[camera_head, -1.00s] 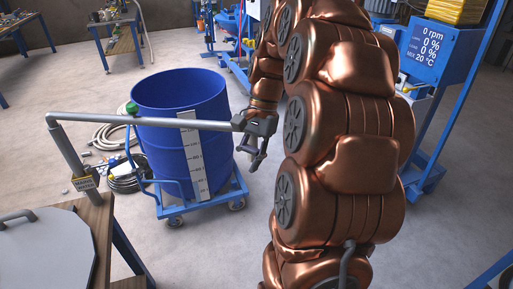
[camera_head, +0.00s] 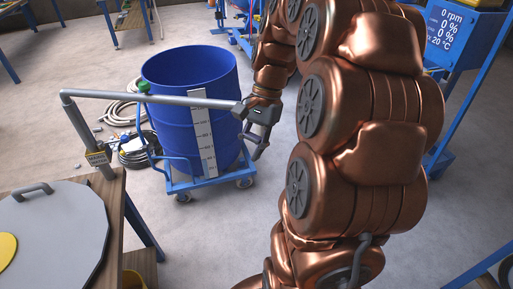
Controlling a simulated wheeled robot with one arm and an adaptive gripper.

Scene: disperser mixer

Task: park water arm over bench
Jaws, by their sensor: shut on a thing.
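The grey water arm (camera_head: 150,95) is a bent pipe that rises from a post at the edge of the wooden bench (camera_head: 112,190). Its horizontal length runs right, in front of the upper part of the blue drum (camera_head: 212,75). My gripper (camera_head: 258,143) is at the right end of the pipe and shut on it; my gripper's body hides the pipe's tip. The drum is open-topped, has a white scale strip, and stands on a blue wheeled dolly (camera_head: 205,183). A grey round lid (camera_head: 50,235) with a handle lies on the bench.
Coiled hoses (camera_head: 137,150) lie on the floor left of the drum. A blue machine with a display (camera_head: 450,30) stands at the back right. A yellow disc (camera_head: 6,248) shows at the left edge. The floor between bench and dolly is clear.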

